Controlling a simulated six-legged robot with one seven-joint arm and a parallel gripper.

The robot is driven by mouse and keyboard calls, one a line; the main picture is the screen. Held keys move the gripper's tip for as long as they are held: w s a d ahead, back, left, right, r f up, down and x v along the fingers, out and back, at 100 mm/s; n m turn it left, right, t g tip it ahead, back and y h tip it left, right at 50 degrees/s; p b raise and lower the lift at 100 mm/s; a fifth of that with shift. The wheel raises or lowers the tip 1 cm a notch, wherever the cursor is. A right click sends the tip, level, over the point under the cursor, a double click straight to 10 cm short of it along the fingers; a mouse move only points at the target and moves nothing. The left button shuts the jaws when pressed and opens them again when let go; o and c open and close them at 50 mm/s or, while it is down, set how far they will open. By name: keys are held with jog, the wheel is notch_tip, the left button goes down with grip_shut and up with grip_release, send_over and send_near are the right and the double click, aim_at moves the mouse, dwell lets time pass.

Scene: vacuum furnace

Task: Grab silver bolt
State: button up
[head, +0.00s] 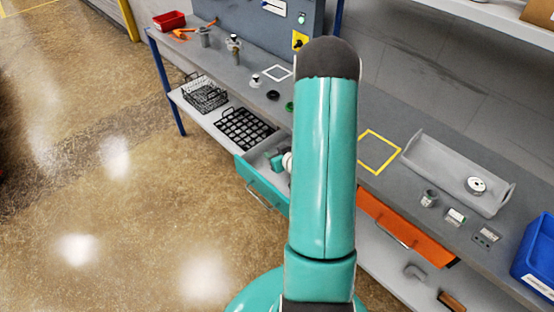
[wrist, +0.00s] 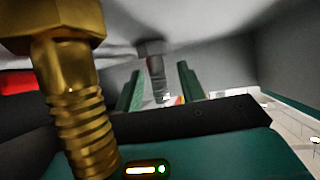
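In the wrist view a silver-grey bolt (wrist: 155,66) shows head up, shaft down, beyond my gripper's dark front edge. My gripper (wrist: 160,75) has its two green fingers apart, one on each side of the bolt's shaft in the picture. Gaps show on both sides, and I cannot tell the depth between bolt and fingers. A large gold bolt (wrist: 80,105) stands very close to the camera at the left. In the head view my arm reaches down to an open teal drawer (head: 262,186); the bolts are not visible there.
Grey drawer walls (wrist: 210,55) surround the gripper in the wrist view. In the head view the workbench (head: 225,70) above holds a grey tray (head: 430,165) and small parts. An open orange drawer (head: 400,230) is to the right. A black crate (head: 245,130) sits on the lower shelf.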

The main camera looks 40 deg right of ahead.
grip_shut()
jog(key=shift+w+r, duration=0.1)
jog(key=shift+r, duration=0.05)
